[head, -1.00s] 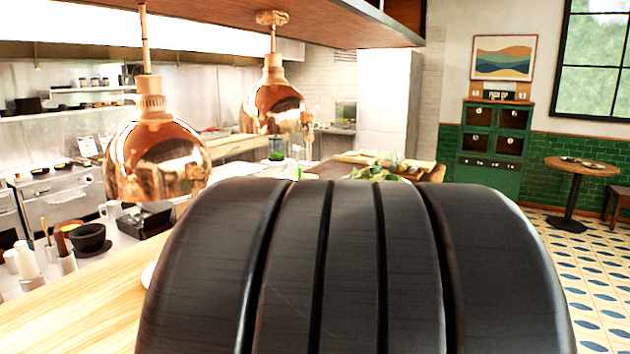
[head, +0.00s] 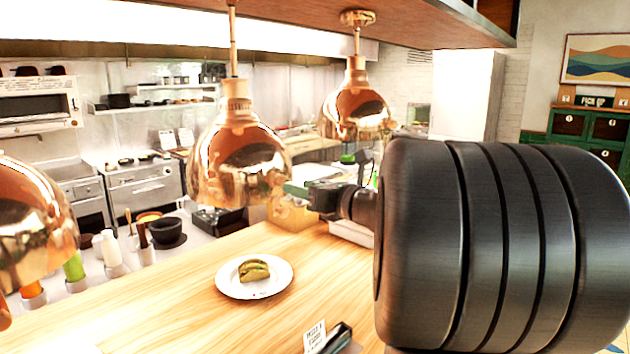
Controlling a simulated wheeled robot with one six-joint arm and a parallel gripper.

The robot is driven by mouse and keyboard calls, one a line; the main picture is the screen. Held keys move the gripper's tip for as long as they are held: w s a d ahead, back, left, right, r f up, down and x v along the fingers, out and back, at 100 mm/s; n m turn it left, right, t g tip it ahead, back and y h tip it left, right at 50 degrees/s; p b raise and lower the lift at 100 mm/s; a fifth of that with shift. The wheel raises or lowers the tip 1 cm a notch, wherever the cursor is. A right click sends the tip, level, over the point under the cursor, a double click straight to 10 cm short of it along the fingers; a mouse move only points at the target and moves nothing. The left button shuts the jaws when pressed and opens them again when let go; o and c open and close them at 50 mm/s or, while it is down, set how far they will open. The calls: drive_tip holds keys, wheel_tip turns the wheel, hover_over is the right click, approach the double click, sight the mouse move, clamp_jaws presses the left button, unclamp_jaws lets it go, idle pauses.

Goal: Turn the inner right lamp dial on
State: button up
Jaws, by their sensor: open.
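Three copper heat lamps hang over the wooden pass counter: a near lamp (head: 28,225) cut by the left edge, a middle lamp (head: 240,160) and a far right lamp (head: 357,108). I cannot make out any lamp dial in the head view. My gripper (head: 322,199) is a small dark shape beyond my large dark arm link, right of the middle lamp and below the far right lamp. It is open, and I see nothing held in it. My arm link hides the right part of the counter.
The wooden counter (head: 190,285) carries a white plate (head: 232,290) with a taco (head: 254,270). A small card (head: 314,335) and a dark object stand at its front edge. Bottles and a black mortar (head: 167,232) stand behind. The counter around the plate is clear.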

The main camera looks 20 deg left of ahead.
sight(280, 181)
drive_tip(key=x, duration=0.4)
drive_tip(key=shift+w+a+p, duration=0.15)
drive_tip(key=shift+a+p, duration=0.2)
drive_tip(key=shift+a, duration=0.05)
drive_tip(key=c, duration=1)
